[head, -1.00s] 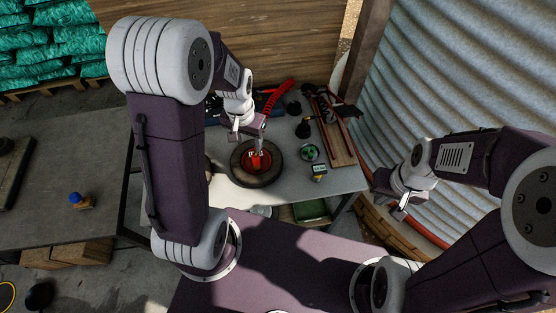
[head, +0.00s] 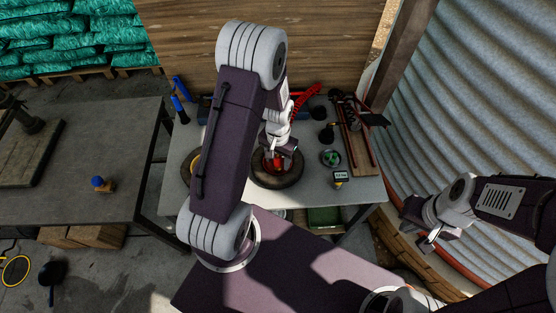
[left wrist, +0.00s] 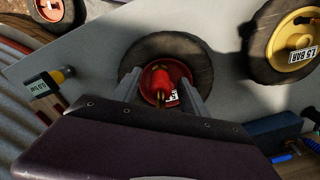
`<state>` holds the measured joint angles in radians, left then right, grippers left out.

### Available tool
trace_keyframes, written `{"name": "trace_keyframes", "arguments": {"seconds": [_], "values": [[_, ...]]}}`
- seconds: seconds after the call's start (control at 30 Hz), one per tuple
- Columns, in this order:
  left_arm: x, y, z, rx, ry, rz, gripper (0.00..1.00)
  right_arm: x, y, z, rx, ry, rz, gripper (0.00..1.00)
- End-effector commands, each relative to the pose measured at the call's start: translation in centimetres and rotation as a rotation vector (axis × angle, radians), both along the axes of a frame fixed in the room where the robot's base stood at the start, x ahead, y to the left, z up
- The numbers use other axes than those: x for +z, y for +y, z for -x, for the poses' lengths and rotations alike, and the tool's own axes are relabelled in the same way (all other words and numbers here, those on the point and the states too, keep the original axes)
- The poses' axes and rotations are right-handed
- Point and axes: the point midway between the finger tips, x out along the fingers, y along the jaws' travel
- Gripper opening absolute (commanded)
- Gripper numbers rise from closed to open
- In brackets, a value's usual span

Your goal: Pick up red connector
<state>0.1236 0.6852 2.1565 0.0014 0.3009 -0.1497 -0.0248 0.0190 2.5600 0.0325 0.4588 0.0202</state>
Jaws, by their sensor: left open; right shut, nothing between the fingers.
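The red connector (left wrist: 160,80) shows in the left wrist view, above the red hub of a black-tyred wheel (left wrist: 205,65) lying flat on the grey table. My left gripper (left wrist: 160,90) is open, with one finger on either side of the connector. I cannot tell whether the fingers touch it. In the head view, my left gripper (head: 273,163) points down over the wheel (head: 282,181), and the arm and fingers hide most of the connector. My right gripper (head: 428,242) is shut and empty, off the right front edge of the table.
A wheel with a yellow hub (left wrist: 295,45) lies beside it. A gauge (head: 340,177), a round dish with green pieces (head: 330,158) and a wooden tray (head: 358,150) are on the table's right. A coiled red hose (head: 305,98) is at the back. The corrugated wall (head: 480,100) stands right.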

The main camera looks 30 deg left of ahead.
Motion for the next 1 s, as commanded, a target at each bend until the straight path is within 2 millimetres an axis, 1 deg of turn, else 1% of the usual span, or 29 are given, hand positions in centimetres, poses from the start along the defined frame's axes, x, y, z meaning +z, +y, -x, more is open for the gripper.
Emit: {"name": "trace_keyframes", "arguments": {"seconds": [0.03,0.13,0.2,0.37,0.4,0.47,0.5,0.57,0.6,0.87,1.0], "values": [[-0.9,-0.1,0.1,0.000,0.004,0.001,0.52,0.2,0.0,0.0,0.000,0.000,0.000,0.00],[-2.1,0.0,0.0,0.000,0.002,0.000,0.52,0.1,0.0,0.0,0.000,0.000,0.000,0.00],[-2.5,0.0,0.0,0.000,0.000,0.000,0.52,0.1,0.0,0.0,0.000,0.000,0.000,0.00],[-2.5,0.0,0.0,0.000,-0.002,0.000,0.52,0.1,0.0,0.0,0.000,0.000,0.000,0.00],[-2.5,0.0,0.0,0.000,-0.001,0.000,0.46,0.1,0.0,0.0,0.000,0.000,0.000,0.00],[-2.5,0.0,0.0,0.000,-0.001,0.000,0.29,0.1,0.0,0.0,0.000,0.000,0.000,0.00],[-2.5,0.0,0.0,0.000,-0.001,0.000,0.18,0.1,0.0,0.0,0.000,0.000,0.000,0.00],[-2.5,0.0,0.0,0.000,-0.001,0.000,0.01,0.1,0.0,0.0,0.000,0.000,0.000,0.00],[-2.5,0.0,0.0,0.000,-0.001,0.000,0.00,0.1,0.0,0.0,0.000,0.000,0.000,0.00],[-2.4,0.0,0.0,0.000,-0.002,0.000,0.00,0.1,0.0,0.0,0.000,0.000,0.000,0.00],[-1.4,0.0,-0.2,0.000,-0.005,-0.001,0.00,0.0,0.0,0.0,0.000,0.000,0.000,0.00]]}}
